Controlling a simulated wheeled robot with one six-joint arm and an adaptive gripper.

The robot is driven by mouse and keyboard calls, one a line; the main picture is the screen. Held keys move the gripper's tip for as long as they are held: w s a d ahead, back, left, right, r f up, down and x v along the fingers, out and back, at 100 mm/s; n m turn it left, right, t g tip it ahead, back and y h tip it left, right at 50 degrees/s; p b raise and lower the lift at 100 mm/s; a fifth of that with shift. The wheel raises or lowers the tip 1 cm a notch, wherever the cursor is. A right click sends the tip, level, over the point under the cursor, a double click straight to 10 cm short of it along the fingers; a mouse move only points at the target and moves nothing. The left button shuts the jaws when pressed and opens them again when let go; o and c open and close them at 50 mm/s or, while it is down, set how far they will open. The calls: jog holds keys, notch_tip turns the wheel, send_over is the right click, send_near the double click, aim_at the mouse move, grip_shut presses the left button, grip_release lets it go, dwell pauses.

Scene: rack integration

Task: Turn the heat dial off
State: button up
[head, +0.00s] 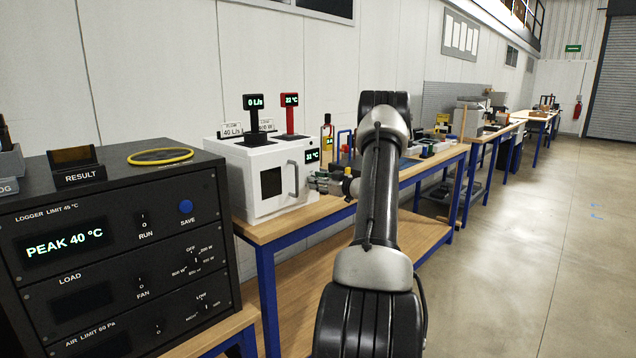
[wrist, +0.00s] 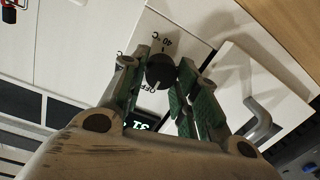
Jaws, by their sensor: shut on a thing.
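The heat dial (wrist: 160,72) is a round black knob on the front of a white oven-like box (head: 240,180). Its panel carries a 40 °C label on one side and an OFF label on the other, both upside down in the wrist view. My gripper (wrist: 161,75) has its green-padded fingers on both sides of the knob, shut on it. I cannot tell for sure which way the dial points. In the head view my gripper (head: 325,183) is at the box's right front, and the dial is hidden there.
The box's door handle (wrist: 262,118) sticks out close to my gripper. A black logger rack (head: 115,250) reading PEAK 40 °C stands left. The floor at right is clear.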

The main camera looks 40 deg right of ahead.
jog(key=shift+f, duration=0.15)
jog(key=o, duration=0.7)
jog(key=shift+o, duration=0.2)
jog(key=s+d+r, duration=0.1)
jog(key=s, duration=1.1)
jog(key=shift+d, duration=0.25)
